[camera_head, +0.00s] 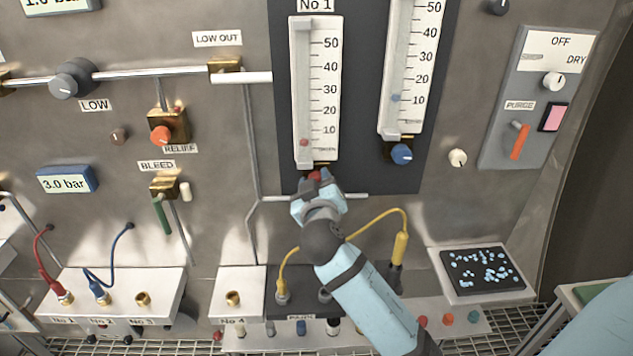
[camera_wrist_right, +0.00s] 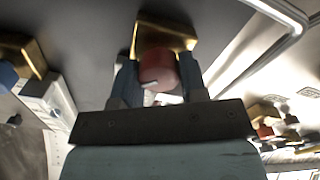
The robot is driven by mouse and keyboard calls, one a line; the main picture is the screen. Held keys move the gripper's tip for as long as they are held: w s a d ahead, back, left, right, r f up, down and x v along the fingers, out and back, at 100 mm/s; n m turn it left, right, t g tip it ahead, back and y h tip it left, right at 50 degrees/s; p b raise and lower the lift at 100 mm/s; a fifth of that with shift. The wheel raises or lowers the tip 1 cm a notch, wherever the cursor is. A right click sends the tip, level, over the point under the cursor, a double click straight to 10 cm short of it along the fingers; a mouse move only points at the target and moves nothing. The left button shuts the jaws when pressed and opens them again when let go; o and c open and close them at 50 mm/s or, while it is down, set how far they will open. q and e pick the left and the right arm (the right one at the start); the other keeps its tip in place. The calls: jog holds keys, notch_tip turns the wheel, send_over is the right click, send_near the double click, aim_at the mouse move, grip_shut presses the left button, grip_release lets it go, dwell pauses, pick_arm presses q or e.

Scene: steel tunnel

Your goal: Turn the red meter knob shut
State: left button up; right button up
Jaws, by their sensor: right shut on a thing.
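The red meter knob (camera_head: 315,175) sits at the foot of the No 1 flow meter (camera_head: 316,90), on a dark panel. My right gripper (camera_head: 317,186) reaches up to it from below and is shut on it. In the right wrist view the red knob (camera_wrist_right: 158,70) is between the two fingers of my right gripper (camera_wrist_right: 158,84), with a brass block (camera_wrist_right: 163,36) behind it. A red float (camera_head: 304,142) shows low in the No 1 tube, below the 10 mark. My left gripper is not in view.
A second meter (camera_head: 411,70) with a blue knob (camera_head: 401,154) stands to the right. A yellow cable (camera_head: 400,245) loops beside my right arm. A tray of pale blue beads (camera_head: 482,271) lies at lower right. The purge panel (camera_head: 537,95) is at upper right.

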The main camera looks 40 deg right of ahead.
jog(key=o, duration=0.9)
jog(key=b+v, duration=0.1)
jog(key=v, duration=0.6)
jog(key=shift+s+a, duration=0.15)
jog(key=shift+s, duration=0.15)
